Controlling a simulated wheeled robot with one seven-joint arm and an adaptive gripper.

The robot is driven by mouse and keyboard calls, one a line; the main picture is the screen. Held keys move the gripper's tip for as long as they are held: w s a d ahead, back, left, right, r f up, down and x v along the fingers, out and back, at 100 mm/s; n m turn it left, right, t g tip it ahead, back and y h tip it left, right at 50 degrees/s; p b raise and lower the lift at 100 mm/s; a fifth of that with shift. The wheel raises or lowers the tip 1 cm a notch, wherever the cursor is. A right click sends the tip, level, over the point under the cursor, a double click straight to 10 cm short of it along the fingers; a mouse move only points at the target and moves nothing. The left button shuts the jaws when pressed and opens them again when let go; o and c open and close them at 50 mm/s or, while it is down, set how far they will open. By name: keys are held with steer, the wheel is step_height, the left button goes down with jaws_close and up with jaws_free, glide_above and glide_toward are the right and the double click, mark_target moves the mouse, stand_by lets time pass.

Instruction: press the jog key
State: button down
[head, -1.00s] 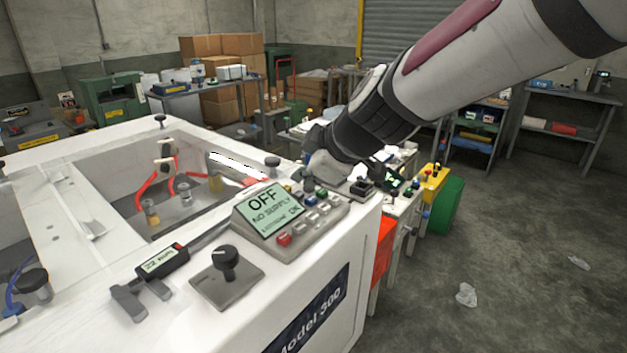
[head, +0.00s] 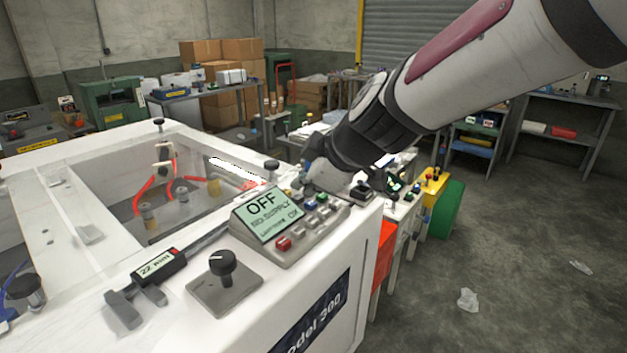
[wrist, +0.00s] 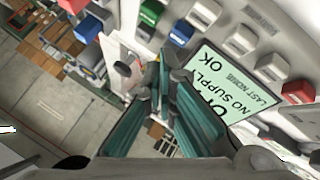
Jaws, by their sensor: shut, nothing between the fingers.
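The control panel (head: 288,228) is a grey sloped box with a screen (head: 267,212) reading "OFF", "NO SUPPLY" and "OK". Its keys include a red key (head: 284,243), a blue key (head: 310,205), a green key (head: 322,197) and several pale ones. I cannot read any key's label, so I cannot tell which is the jog key. My gripper (wrist: 165,62) has teal fingers, shut and empty. In the wrist view it overlaps the screen's edge, near the blue key (wrist: 178,33) and green key (wrist: 150,12). In the head view its tips are hard to make out behind the panel.
The panel sits on a white machine with an open well. A black knob on a plate (head: 224,281) and a caliper-like gauge (head: 160,264) lie at its front left. A black joystick box (head: 363,193) stands right of the panel. Open floor lies to the right.

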mark_target(308, 204)
steer(key=shift+f+b, duration=0.9)
steer(key=shift+b, duration=0.2)
stand_by(1.6)
steer(key=shift+r+p, duration=0.4)
steer(key=shift+r, duration=0.5)
steer(key=shift+r+p, duration=1.3)
steer(key=shift+r, duration=1.2)
steer(key=shift+d, duration=0.1)
steer(key=s+d+f+m+g+h, duration=0.1)
steer(key=s+d+m+h, duration=0.1)
steer(key=s+d+m, duration=0.6)
steer(key=s+d+f+m+g+h, duration=0.1)
steer(key=s+d+f+m+h, duration=0.1)
steer(key=s+d+m, duration=0.5)
steer(key=s+d+h, duration=0.1)
steer(key=s+d, duration=0.4)
steer(key=s, duration=0.5)
steer(key=shift+s+d+m, duration=0.15)
steer(key=shift+d+m, duration=0.05)
steer(key=shift+m, duration=0.2)
